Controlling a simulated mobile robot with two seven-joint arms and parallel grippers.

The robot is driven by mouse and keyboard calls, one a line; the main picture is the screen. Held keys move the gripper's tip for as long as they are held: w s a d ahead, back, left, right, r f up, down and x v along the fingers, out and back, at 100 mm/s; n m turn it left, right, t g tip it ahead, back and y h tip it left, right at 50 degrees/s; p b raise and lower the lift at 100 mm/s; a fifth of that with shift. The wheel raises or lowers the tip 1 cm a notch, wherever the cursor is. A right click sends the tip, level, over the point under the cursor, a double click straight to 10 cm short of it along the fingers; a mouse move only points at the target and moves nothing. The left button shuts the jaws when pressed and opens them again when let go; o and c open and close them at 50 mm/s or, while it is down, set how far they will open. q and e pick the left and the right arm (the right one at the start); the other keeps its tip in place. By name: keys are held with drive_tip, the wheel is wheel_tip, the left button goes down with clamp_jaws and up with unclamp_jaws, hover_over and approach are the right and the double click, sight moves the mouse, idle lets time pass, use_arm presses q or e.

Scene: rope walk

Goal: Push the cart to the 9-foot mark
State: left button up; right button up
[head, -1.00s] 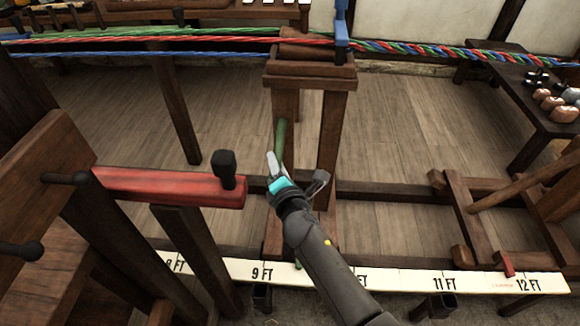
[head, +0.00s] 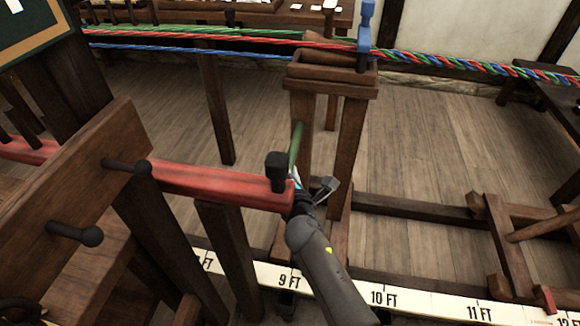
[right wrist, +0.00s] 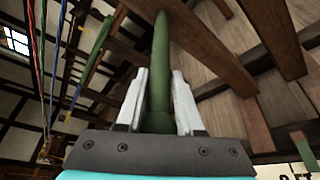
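The cart (head: 329,84) is a dark wooden upright frame with a block on top, carrying a blue upright piece (head: 364,35). A green handle (head: 296,145) stands at its front left. My right gripper (head: 314,186) is at the lower part of this handle, partly behind the red beam's end. In the right wrist view the handle (right wrist: 161,65) runs between both pale fingers (right wrist: 160,103), which sit close against it. The white scale (head: 330,291) passes below; the 9 FT label (head: 289,281) is just left of my forearm, near the cart's foot. My left gripper is out of view.
A red beam (head: 215,183) with a black knob crosses at left, close to my right gripper. A wooden board (head: 70,215) with dark pegs stands left. Strands (head: 200,39) run left of the cart; twisted rope (head: 470,62) runs right. Another wooden frame (head: 510,240) stands near 12 FT.

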drive_tip(key=o, duration=0.4)
drive_tip(key=shift+s+a+f, duration=0.1)
drive_tip(key=shift+a+f, duration=0.05)
drive_tip(key=shift+f, duration=0.05)
drive_tip(key=shift+r, duration=0.15)
drive_tip(key=shift+s, duration=0.25)
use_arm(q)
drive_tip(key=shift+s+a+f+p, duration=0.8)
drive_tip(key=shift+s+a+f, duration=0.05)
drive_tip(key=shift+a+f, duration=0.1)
use_arm(e)
drive_tip(key=f+v, duration=0.3)
drive_tip(key=v, duration=1.1)
drive_tip(key=shift+s+r, duration=0.25)
drive_tip(key=shift+s, duration=0.1)
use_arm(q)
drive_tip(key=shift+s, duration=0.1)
